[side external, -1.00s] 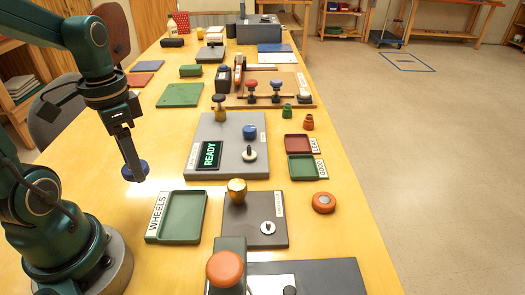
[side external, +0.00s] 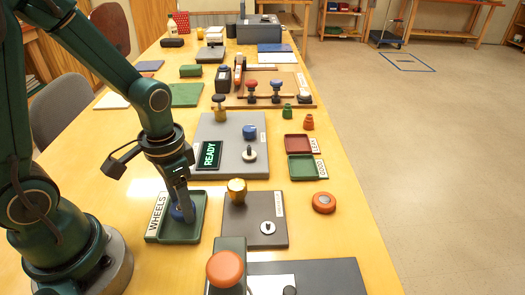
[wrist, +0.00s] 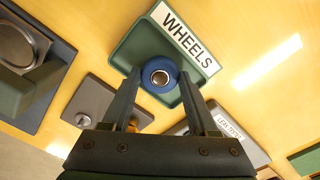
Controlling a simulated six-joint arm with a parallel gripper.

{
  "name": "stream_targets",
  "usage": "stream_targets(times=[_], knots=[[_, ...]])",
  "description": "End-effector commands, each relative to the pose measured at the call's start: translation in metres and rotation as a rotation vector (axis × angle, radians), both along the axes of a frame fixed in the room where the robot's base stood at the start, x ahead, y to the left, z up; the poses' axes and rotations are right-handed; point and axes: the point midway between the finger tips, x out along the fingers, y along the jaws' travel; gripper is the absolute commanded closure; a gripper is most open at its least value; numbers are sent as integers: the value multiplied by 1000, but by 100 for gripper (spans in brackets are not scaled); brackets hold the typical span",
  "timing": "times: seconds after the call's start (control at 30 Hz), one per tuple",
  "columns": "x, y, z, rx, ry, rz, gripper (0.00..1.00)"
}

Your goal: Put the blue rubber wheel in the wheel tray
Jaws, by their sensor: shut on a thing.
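The blue rubber wheel (wrist: 160,74) has a metal hub and sits between my gripper's two fingers in the wrist view. In the side view the wheel (side external: 178,214) is partly hidden by my gripper (side external: 188,213). My gripper (wrist: 158,88) is shut on the wheel. The green wheel tray (side external: 179,239) has a white WHEELS label and a low rim. The wheel is over the tray's inside, low down; I cannot tell whether it touches the tray floor. The tray also shows behind the wheel in the wrist view (wrist: 128,57).
A brown board (side external: 250,232) with a brass knob stands just right of the tray. A grey board (side external: 228,135) with a READY display lies behind it. An orange button post (side external: 225,268) stands in front.

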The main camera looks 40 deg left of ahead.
Motion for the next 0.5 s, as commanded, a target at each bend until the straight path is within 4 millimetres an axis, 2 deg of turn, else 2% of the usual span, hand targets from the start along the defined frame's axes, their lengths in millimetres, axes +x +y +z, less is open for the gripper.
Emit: stream_targets(times=[0.1, 0.5], knots=[[-1, 0, -8, 0, 2, 0, 93], [0, 0, -11, 0, 1, 0, 93]])
